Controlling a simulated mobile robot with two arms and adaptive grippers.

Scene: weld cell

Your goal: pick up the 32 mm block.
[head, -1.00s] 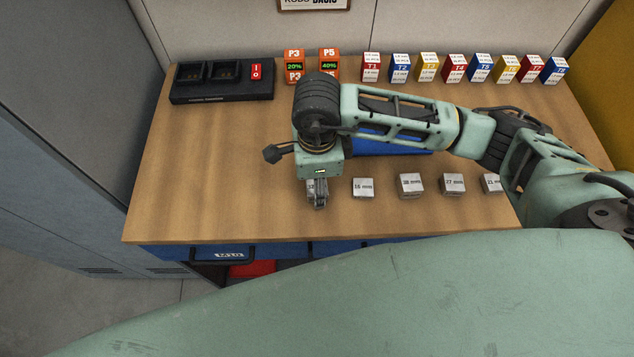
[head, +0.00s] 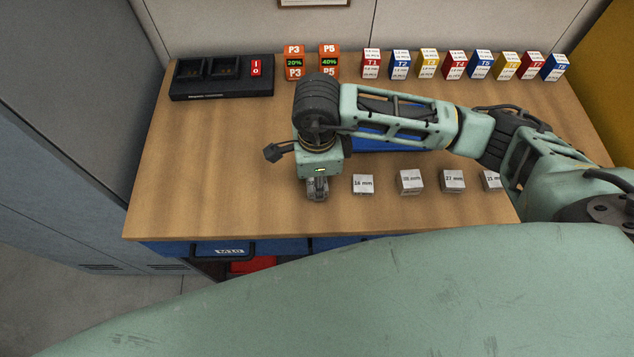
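My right gripper (head: 317,190) points down over the left end of a row of small silver blocks near the table's front edge. A block stood there in the earlier view, its label only partly visible; now the gripper hides it, so I cannot confirm it as the 32 mm block. Whether the fingers are open or shut on it is too small to tell. To the right stand the 16 mm block (head: 362,184), a block whose label is hard to read (head: 411,182), the 27 mm block (head: 453,181) and a block partly behind my arm (head: 491,180). My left gripper is out of view.
On the wooden table (head: 210,185), a black charger (head: 221,78) stands at the back left. Orange P3 (head: 294,63) and P5 (head: 329,63) packs stand beside it, then several coloured boxes (head: 427,64). A blue object (head: 385,142) lies partly under my arm. The table's left front is clear.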

